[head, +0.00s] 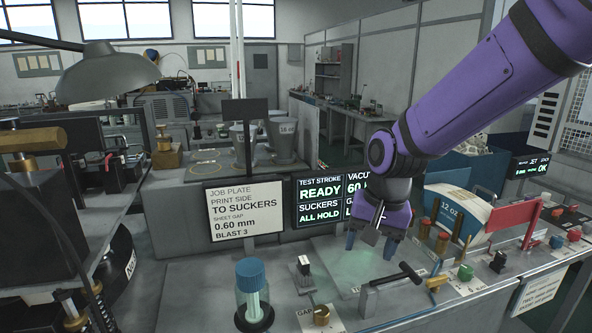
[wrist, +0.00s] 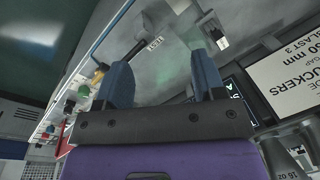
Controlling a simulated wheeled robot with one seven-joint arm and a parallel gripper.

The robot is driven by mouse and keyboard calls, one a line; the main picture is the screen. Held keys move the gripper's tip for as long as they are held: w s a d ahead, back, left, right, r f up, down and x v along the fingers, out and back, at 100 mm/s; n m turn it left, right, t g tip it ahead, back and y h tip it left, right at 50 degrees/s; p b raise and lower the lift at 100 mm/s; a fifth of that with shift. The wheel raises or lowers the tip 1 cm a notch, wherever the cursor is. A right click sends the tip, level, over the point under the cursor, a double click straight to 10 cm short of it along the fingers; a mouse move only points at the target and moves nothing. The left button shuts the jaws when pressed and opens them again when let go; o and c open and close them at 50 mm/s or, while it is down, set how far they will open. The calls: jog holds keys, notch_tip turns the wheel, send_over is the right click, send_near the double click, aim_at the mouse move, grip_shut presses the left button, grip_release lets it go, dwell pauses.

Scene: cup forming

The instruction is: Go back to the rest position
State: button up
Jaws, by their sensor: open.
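My gripper (head: 370,246) hangs from my purple arm in the head view, above the grey control bench (head: 215,300). It points down, with its fingers apart and nothing visible between them. In the wrist view, both blue-grey fingers of my gripper (wrist: 160,85) show apart, with bare grey bench surface beyond them. A faint green glow lies on the bench under the gripper. I cannot tell the exact height of the fingertips above the surface.
A black T-shaped lever (head: 392,279) stands close below my gripper. Display screens (head: 321,202) and a job plate sign (head: 244,210) stand behind. Fanned printed sheets (head: 455,212) lie right.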

jog(key=s+d+r+n+t, duration=0.1)
jog(key=s+d+r+t, duration=0.1)
jog(key=s+d+r, duration=0.4)
jog(key=s+d+r+n+t+h, duration=0.1)
jog(key=s+d+r+n+t, duration=0.1)
jog(key=s+d+r, duration=0.4)
jog(key=s+d, duration=0.4)
jog(key=s, duration=0.1)
jog(key=shift+d+r+t, duration=0.3)
jog(key=shift+d+r, duration=0.05)
jog(key=shift+r, duration=0.05)
jog(key=shift+w, duration=0.1)
dwell(2.4)
